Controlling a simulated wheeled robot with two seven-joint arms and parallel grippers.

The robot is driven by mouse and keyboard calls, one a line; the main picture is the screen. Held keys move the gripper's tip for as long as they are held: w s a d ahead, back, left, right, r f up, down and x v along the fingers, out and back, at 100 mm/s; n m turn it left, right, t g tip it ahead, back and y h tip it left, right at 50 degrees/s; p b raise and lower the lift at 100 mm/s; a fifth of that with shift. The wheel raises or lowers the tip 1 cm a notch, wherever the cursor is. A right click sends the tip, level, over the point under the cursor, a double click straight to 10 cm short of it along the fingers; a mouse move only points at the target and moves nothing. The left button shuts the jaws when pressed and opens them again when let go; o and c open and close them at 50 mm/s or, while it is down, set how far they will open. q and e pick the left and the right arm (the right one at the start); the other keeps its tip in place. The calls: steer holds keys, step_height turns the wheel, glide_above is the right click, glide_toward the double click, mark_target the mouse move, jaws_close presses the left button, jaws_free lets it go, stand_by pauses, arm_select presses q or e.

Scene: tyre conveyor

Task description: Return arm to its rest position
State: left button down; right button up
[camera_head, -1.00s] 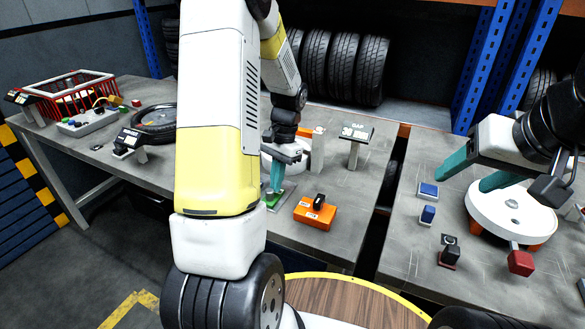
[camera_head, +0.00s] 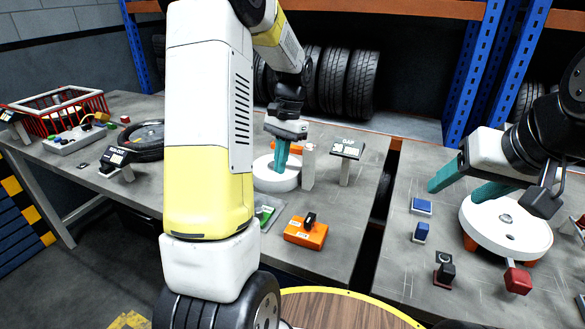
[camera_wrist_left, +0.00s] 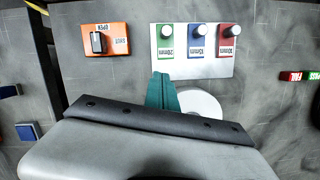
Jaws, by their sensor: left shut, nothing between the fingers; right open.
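My left gripper (camera_head: 281,160), with teal fingers, is shut and empty. It hangs fingers down in front of a white round device (camera_head: 276,180) on the middle table. In the left wrist view its fingers (camera_wrist_left: 162,92) are together, and a plate with green, blue and red labelled knobs (camera_wrist_left: 195,68) lies beyond them. My left arm (camera_head: 208,120) crosses the middle of the head view and hides part of the table. My right gripper (camera_head: 458,184) is open, its teal fingers apart, at the left edge of a white round fixture (camera_head: 515,228) on the right table.
An orange switch box (camera_head: 305,234) sits near the middle table's front edge. The GAP display (camera_head: 347,150) stands behind it. Blue blocks (camera_head: 421,206) and a red-handled lever (camera_head: 517,279) are on the right table. A red basket (camera_head: 95,104) is at far left. Tyres (camera_head: 345,80) stand behind.

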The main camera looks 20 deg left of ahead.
arm_select(q)
steer(key=shift+w+r, duration=0.1)
steer(key=shift+r, duration=0.25)
steer(key=s+d+r+n+t+h, duration=0.1)
steer(key=s+d+r+t, duration=0.2)
steer(key=s, duration=0.3)
steer(key=s+d+r+n+t+h, duration=0.1)
steer(key=s+d+r+t, duration=0.1)
steer(key=s+r, duration=0.3)
steer(key=s+d+r+n+t+h, duration=0.1)
steer(key=s+d+r+n+t, duration=0.1)
steer(key=s+r, duration=0.3)
steer(key=s+d+t, duration=0.1)
steer(key=s, duration=0.2)
steer(key=shift+s+d+t, duration=0.3)
steer(key=shift+t, duration=0.1)
